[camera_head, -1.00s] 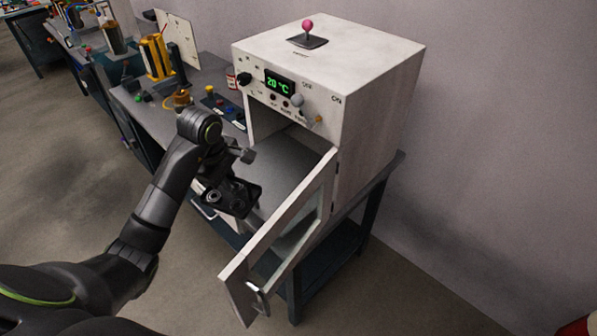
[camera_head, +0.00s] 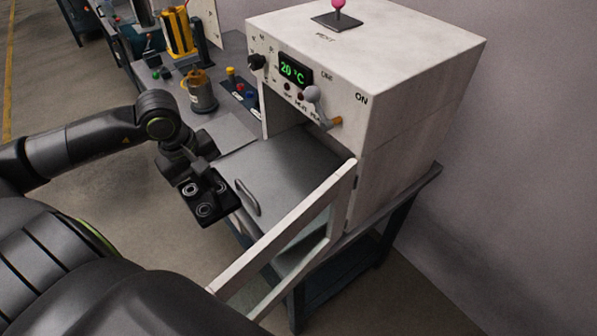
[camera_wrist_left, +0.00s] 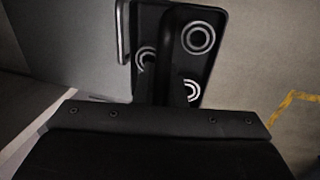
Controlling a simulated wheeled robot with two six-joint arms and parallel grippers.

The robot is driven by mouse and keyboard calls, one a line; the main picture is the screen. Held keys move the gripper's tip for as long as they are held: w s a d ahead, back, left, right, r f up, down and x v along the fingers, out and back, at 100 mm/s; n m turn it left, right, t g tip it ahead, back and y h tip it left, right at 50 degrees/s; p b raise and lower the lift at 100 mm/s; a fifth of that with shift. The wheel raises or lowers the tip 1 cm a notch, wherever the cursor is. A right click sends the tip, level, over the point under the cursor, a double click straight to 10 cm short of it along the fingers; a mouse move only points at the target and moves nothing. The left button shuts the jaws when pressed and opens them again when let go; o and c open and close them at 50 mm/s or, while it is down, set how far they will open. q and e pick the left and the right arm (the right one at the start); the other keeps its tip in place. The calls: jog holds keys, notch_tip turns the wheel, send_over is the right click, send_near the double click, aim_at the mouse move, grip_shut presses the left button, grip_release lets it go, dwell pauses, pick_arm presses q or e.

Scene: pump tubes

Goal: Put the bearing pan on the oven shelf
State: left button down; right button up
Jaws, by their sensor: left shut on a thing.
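My left gripper (camera_head: 196,170) is shut on the bearing pan (camera_head: 221,205), a small black tray carrying several round metal bearings. I hold it in the air in front of the oven (camera_head: 400,85), left of its open door (camera_head: 285,245). The left wrist view also shows the pan (camera_wrist_left: 212,75) just beyond my fingers, with bearings in it. The oven shelf (camera_head: 285,165) is a grey metal plate with a handle (camera_head: 248,198) at its front edge, reaching out of the oven opening. The pan is apart from the shelf, to its left. My right gripper is not in view.
The oven display (camera_head: 294,70) reads 20 °C. The glazed door stands open toward me on the right of the shelf. A brownish cup (camera_head: 202,93), a small button panel (camera_head: 241,91) and a yellow device (camera_head: 178,32) stand on the bench at left. The shelf surface looks clear.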

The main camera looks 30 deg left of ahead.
pick_arm(q)
jog(key=shift+s+d, duration=0.15)
jog(key=shift+s, duration=0.1)
jog(key=shift+w+d, duration=0.35)
jog(key=shift+w, duration=0.45)
jog(key=p, duration=0.3)
send_over(284, 179)
jog(key=f+p, duration=0.1)
jog(key=f, duration=0.5)
jog(key=shift+s, duration=0.2)
jog(key=shift+w+f+p, duration=0.15)
jog(key=shift+f+p, duration=0.1)
jog(key=shift+p, duration=0.15)
jog(key=shift+f, duration=0.2)
